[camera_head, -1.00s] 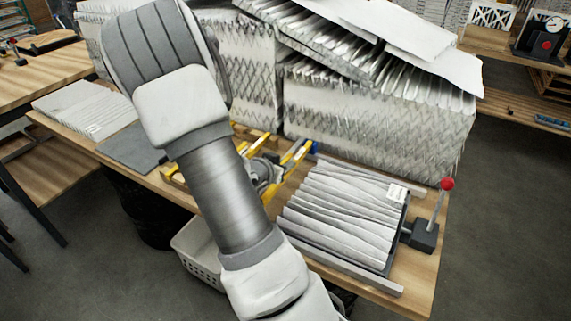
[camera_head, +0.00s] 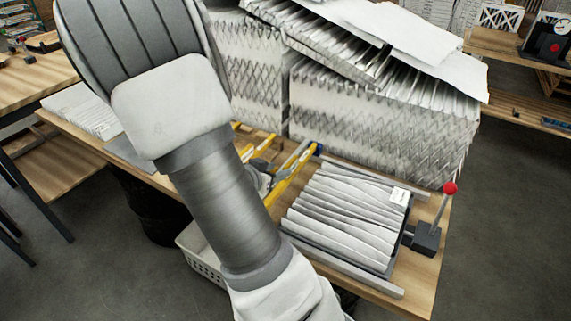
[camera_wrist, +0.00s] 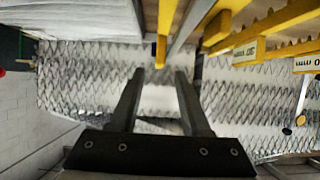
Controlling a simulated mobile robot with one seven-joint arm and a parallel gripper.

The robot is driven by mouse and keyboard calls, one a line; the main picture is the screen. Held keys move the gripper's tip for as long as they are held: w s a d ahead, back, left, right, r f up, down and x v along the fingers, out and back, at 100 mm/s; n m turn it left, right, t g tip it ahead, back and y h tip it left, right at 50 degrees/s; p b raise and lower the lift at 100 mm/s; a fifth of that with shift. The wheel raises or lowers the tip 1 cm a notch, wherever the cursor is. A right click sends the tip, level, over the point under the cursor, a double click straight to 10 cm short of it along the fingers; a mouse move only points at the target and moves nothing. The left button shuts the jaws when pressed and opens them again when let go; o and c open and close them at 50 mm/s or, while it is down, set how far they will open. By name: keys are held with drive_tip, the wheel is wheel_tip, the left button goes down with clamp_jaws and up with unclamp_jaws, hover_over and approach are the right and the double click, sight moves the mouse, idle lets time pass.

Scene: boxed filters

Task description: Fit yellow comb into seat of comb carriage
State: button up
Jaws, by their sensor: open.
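Yellow combs lie on the workbench in the head view, one long yellow bar (camera_head: 291,174) beside the pleated filter and others (camera_head: 264,146) behind it, partly hidden by my arm. In the wrist view my gripper (camera_wrist: 159,76) is open, its two dark fingers apart with nothing between them. The end of a yellow bar (camera_wrist: 161,50) hangs just beyond the fingertips, near a grey bar. More yellow toothed combs (camera_wrist: 262,30) with pale labels show at upper right. I cannot make out the comb carriage's seat for certain.
A pleated filter (camera_head: 345,215) lies between grey rails (camera_head: 345,272) on the bench. A red-knobbed lever (camera_head: 449,189) stands at its right. Large pleated stacks (camera_head: 385,125) block the back. A white basket (camera_head: 200,258) sits below the bench's front edge.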

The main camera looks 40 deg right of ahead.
drive_tip(key=v, duration=0.3)
drive_tip(key=shift+a+r, duration=0.15)
drive_tip(key=shift+a, duration=0.1)
drive_tip(key=w+a+r+n+t+y, duration=0.3)
drive_tip(key=w+a+r+y, duration=0.15)
drive_tip(key=a, duration=0.45)
drive_tip(key=w+a+r+n+t+y, duration=0.35)
drive_tip(key=a+y, duration=0.25)
drive_tip(key=a, duration=0.2)
drive_tip(key=s+a+r+n+y, duration=0.3)
drive_tip(key=s+a+r, duration=0.1)
drive_tip(key=a, duration=0.2)
drive_tip(key=s+r+n+g+h, duration=0.1)
drive_tip(key=s+r+n+g, duration=0.1)
drive_tip(key=s, duration=0.5)
drive_tip(key=s+r+n+g, duration=0.2)
drive_tip(key=s+n, duration=0.1)
drive_tip(key=s, duration=0.5)
drive_tip(key=shift+s+d+h, duration=0.2)
drive_tip(key=shift+s+h, duration=0.1)
drive_tip(key=shift+h, duration=0.05)
